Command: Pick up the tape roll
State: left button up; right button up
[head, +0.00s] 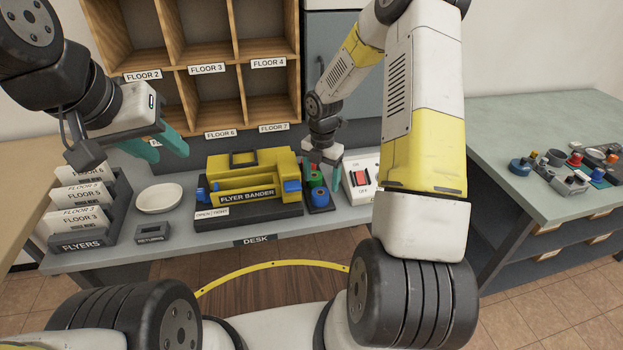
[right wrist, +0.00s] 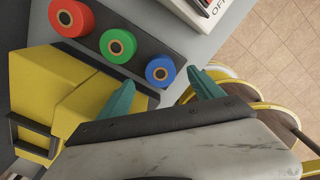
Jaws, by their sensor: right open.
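Three tape rolls stand in a row on a dark holder. In the right wrist view they are red (right wrist: 71,13), green (right wrist: 117,42) and blue (right wrist: 160,70). The blue roll (head: 319,197) is nearest to me in the head view, and the green roll (head: 316,179) is behind it, partly covered. My right gripper (head: 322,158) is above the holder, fingers pointing down. In the right wrist view my right gripper (right wrist: 161,82) is open and empty, with the blue roll appearing between its fingertips. My left gripper (head: 158,146) is open and empty over the desk's left side.
The yellow flyer bander (head: 246,177) stands directly left of the rolls. A white switch box (head: 361,179) is close on their right. A flyer rack (head: 85,215), a white dish (head: 159,198) and wooden pigeonholes (head: 205,60) are further left and behind. A side table (head: 500,125) holds small parts.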

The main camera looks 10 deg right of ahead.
aim_at(320, 193)
notch_tip(320, 193, down, 6)
jog(key=shift+s+a+f, duration=0.1)
jog(key=shift+s, duration=0.05)
jog(key=c, duration=1.5)
notch_tip(320, 193, up, 9)
jog(key=shift+r, duration=0.35)
jog(key=shift+s+r+m, duration=0.1)
jog(key=shift+r+m, duration=0.1)
jog(key=shift+m, duration=0.4)
jog(key=m, duration=0.3)
jog(key=shift+s+a, duration=0.15)
jog(key=shift+s, duration=0.2)
jog(key=m, duration=0.4)
jog(key=shift+s+m, duration=0.3)
jog(key=shift+s, duration=0.05)
jog(key=s+m, duration=0.1)
jog(key=m, duration=0.5)
jog(key=s+m, duration=0.1)
jog(key=m, duration=0.5)
jog(key=s+m, duration=0.1)
jog(key=m, duration=0.5)
jog(key=shift+s+a+r+m, duration=0.1)
jog(key=shift+s+a+m, duration=0.2)
